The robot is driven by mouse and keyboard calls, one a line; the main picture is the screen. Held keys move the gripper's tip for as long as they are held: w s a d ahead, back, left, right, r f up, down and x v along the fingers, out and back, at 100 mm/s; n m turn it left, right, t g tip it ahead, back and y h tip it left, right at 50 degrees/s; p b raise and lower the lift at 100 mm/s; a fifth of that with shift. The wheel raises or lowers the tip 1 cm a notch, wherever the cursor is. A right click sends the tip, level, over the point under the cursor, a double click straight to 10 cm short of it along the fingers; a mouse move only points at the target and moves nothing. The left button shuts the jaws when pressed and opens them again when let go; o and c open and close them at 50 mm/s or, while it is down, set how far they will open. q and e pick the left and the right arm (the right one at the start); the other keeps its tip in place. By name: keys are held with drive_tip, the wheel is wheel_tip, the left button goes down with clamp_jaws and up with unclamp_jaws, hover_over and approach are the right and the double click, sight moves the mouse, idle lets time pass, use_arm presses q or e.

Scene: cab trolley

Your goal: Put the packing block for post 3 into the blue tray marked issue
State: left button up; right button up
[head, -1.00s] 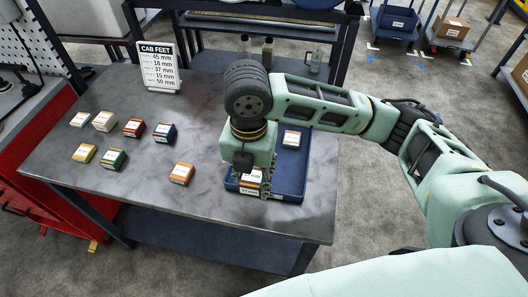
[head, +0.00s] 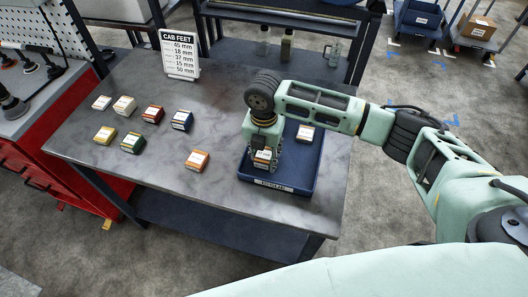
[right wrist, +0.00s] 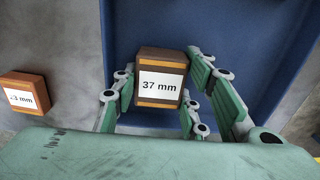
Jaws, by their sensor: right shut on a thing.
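The block marked 37 mm (right wrist: 160,80) is brown with orange bands and a white label. My right gripper (right wrist: 157,95) is shut on it, with green fingers on both sides. In the head view, my right gripper (head: 262,150) holds the block (head: 262,158) inside the outline of the blue tray (head: 240,168), near its front left. I cannot tell whether the block touches the tray floor. The tray's front label is too small to read surely. The CAB FEET sign (head: 179,55) lists several sizes, the third being 37 mm. My left gripper is out of view.
Another block (head: 305,133) sits in the tray's back right. An orange block (head: 197,161) lies on the table left of the tray. Several others, including a green (head: 133,143) and a blue one (head: 182,120), stand farther left. Bottles (head: 287,48) stand behind.

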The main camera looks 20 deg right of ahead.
sight(264, 154)
drive_tip(key=shift+f, duration=0.15)
drive_tip(key=o, duration=1.2)
wheel_tip(264, 154, up, 12)
drive_tip(key=shift+r+b, duration=0.1)
drive_tip(key=shift+b, duration=1.05)
